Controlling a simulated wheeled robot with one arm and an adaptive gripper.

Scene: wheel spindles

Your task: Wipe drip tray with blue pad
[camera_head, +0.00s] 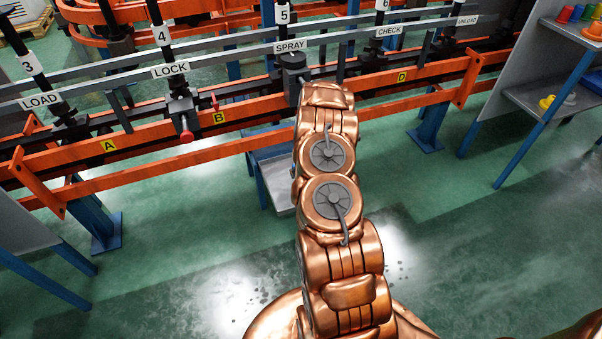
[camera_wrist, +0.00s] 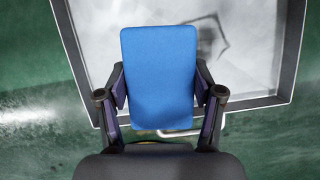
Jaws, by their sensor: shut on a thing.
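The blue pad (camera_wrist: 158,75) is between the two fingers of my gripper (camera_wrist: 160,88) in the wrist view. My gripper is shut on it, and the pad reaches forward past the fingertips. The drip tray (camera_wrist: 88,40) is a pale grey tray with a dark rim. In the wrist view the pad overlaps the tray's near rim; I cannot tell whether it touches the tray. A dark bent shape shows on the tray floor, right of the pad. In the head view the tray (camera_head: 283,168) is partly hidden behind my arm, below the SPRAY station, and my gripper is hidden.
Orange rails (camera_head: 240,148) run above the tray, with labelled stations LOAD, LOCK, SPRAY and CHECK. A red knob (camera_head: 186,136) sticks out at LOCK. A grey shelf unit (camera_head: 540,100) with coloured items stands at right. A grey table (camera_head: 25,225) is at left. The green floor in front is open.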

